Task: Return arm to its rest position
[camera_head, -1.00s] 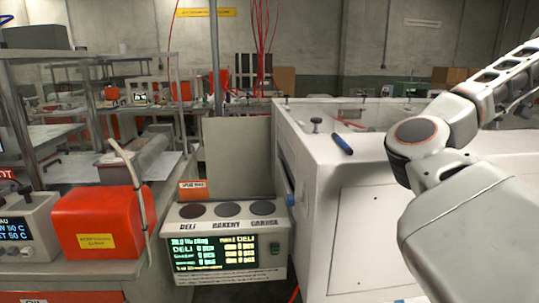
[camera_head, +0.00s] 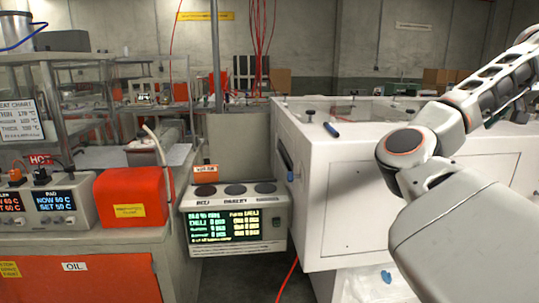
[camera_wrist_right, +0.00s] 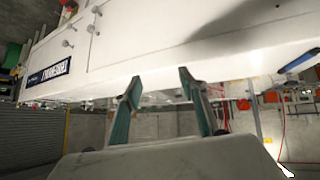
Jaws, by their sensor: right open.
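My right arm comes in from the right side of the head view, in front of the white cabinet (camera_head: 410,190). Its gripper is outside the head view. In the right wrist view my right gripper (camera_wrist_right: 157,75) is open, its two teal-padded fingers apart with nothing between them. The white cabinet (camera_wrist_right: 190,35) fills the upper part of that view, beyond the fingers. I cannot tell how far the fingers are from it. My left arm and gripper are not in view.
A counter device with three dark round buttons and a lit screen (camera_head: 237,225) stands left of the cabinet. A red box (camera_head: 131,197) and temperature displays (camera_head: 55,207) sit on the left bench. A red cable hangs near the floor.

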